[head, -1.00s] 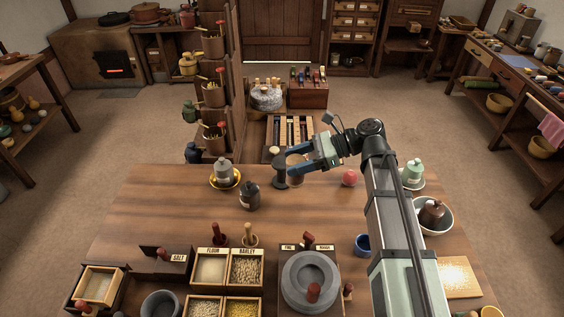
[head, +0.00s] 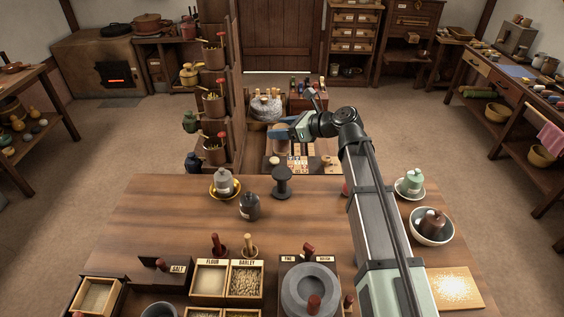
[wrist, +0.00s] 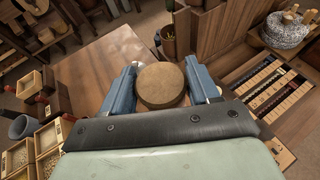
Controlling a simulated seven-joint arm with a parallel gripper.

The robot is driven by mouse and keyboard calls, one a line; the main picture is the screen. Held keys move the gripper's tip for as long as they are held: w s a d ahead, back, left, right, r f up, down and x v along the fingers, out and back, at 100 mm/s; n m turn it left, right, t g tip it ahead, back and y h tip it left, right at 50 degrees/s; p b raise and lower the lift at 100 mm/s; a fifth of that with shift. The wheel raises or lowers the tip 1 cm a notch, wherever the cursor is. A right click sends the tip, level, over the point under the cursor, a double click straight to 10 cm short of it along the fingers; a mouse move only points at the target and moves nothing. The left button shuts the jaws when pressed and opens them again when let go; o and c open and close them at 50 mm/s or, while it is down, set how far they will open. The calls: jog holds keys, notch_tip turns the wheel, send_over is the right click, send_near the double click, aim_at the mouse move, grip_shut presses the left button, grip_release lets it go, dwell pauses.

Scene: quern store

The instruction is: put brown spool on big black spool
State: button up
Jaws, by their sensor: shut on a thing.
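The big black spool (head: 282,182) stands upright on the wooden table near its far edge, with nothing on it. My gripper (head: 281,135) is shut on the brown spool (head: 279,146) and holds it in the air beyond and above the black spool in the head view. In the wrist view the brown spool (wrist: 162,85) shows its round, flat end between the two blue fingers (wrist: 161,88). The black spool cannot be made out in the wrist view.
Left of the black spool stand a dark jar (head: 249,207) and a grey jar on a yellow saucer (head: 213,190). Bins and a quern (head: 302,283) fill the near side. A bowl (head: 420,236) stands on the right. The table around the black spool is mostly clear.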

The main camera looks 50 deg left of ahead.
aim_at(282, 152)
jog(key=shift+f, duration=4.55)
jog(key=shift+f, duration=0.1)
jog(key=o, duration=1.1)
jog(key=shift+c, duration=0.2)
jog(key=v, duration=1.2)
